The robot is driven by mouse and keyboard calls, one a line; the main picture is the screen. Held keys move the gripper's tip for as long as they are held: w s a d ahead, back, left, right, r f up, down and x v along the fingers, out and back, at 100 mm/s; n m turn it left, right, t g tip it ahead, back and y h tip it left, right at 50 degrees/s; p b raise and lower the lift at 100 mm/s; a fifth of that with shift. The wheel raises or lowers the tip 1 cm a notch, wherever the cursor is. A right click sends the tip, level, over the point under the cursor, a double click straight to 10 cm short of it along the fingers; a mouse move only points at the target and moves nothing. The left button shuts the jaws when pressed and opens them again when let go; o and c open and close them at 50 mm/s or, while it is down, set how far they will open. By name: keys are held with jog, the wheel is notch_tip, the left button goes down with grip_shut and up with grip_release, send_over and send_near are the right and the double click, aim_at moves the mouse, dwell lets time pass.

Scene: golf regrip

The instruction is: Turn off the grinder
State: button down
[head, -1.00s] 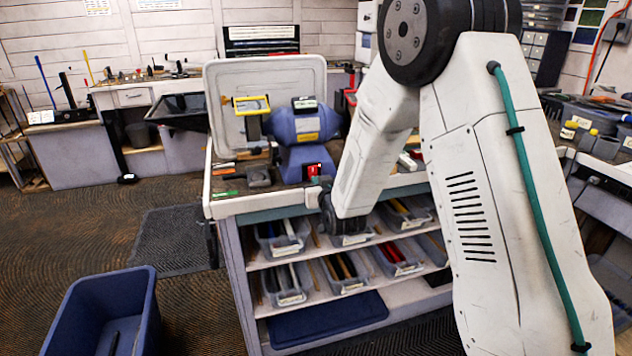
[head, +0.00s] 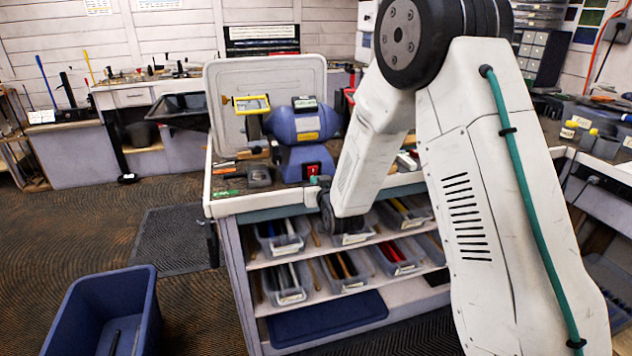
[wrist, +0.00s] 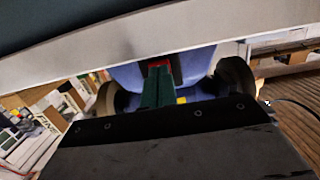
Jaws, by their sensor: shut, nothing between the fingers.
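The blue bench grinder (head: 293,128) stands on the cart top in the head view. Its red switch (head: 312,170) sits low on the front of the base. In the wrist view, the grinder's blue body (wrist: 198,65) fills the middle, with a wheel on each side. My gripper (wrist: 160,70) shows there as green fingers, shut and empty, pointing at the red switch (wrist: 155,62). The fingers hide part of the switch, and I cannot tell whether they touch it.
The cart's shelves (head: 262,261) under the grinder hold several bins. A raised grey panel (head: 226,85) stands behind the grinder. Small tools lie on the cart top to its left. A blue bin (head: 75,315) stands on the floor at lower left. The floor left of the cart is mostly clear.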

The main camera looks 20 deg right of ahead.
jog(key=s+f, duration=0.1)
jog(key=s, duration=1.2)
jog(key=shift+f, duration=0.3)
jog(key=shift+f, duration=0.1)
